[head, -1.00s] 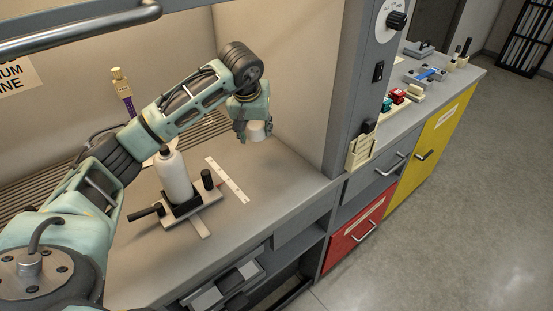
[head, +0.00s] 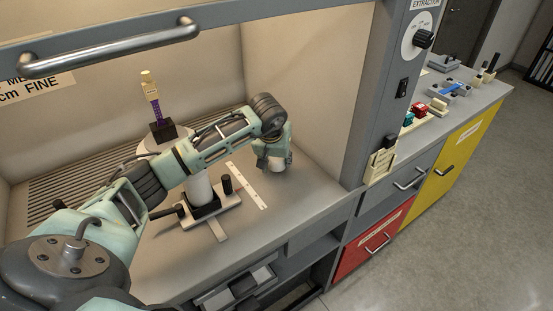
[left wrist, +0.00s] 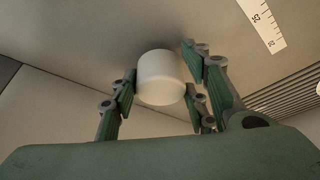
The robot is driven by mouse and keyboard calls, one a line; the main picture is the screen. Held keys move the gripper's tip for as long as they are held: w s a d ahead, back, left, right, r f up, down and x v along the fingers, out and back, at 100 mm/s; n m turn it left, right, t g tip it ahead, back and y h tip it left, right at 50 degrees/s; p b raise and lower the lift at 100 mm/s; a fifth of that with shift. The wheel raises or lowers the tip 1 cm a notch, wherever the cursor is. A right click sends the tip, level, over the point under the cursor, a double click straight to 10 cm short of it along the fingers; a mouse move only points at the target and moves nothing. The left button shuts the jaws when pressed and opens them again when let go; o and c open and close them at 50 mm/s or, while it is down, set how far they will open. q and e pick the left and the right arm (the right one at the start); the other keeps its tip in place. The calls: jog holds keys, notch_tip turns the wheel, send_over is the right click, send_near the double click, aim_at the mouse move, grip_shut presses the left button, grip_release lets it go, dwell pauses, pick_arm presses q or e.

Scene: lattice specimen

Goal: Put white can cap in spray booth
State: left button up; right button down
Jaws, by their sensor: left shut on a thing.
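The white can cap (left wrist: 161,78) is between the fingers of my left gripper (left wrist: 165,92) in the left wrist view, and the gripper is shut on it. In the head view my left gripper (head: 273,162) is inside the spray booth (head: 305,90), low over the booth floor at the right side. The cap is mostly hidden by the fingers there. I cannot tell whether the cap touches the floor. My right gripper is not in view.
A white can (head: 199,186) stands in a clamp fixture (head: 222,207) left of the gripper, partly behind my arm. A white ruler (head: 248,185) lies between them. A purple tool with a cream top (head: 153,98) stands at the back. The raised sash handle (head: 110,48) crosses the upper left.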

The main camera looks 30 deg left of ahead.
pick_arm(q)
jog(key=shift+f+b, duration=0.35)
jog(key=shift+f, duration=0.15)
jog(key=o, duration=1.1)
jog(key=shift+r, duration=0.1)
jog(key=shift+r+p, duration=0.25)
jog(key=shift+p, duration=0.15)
jog(key=shift+r+p, duration=0.4)
jog(key=shift+r, duration=0.05)
jog(key=b+v, duration=0.2)
jog(key=v, duration=0.9)
jog(key=shift+s+r, duration=0.2)
jog(key=shift+r, duration=0.1)
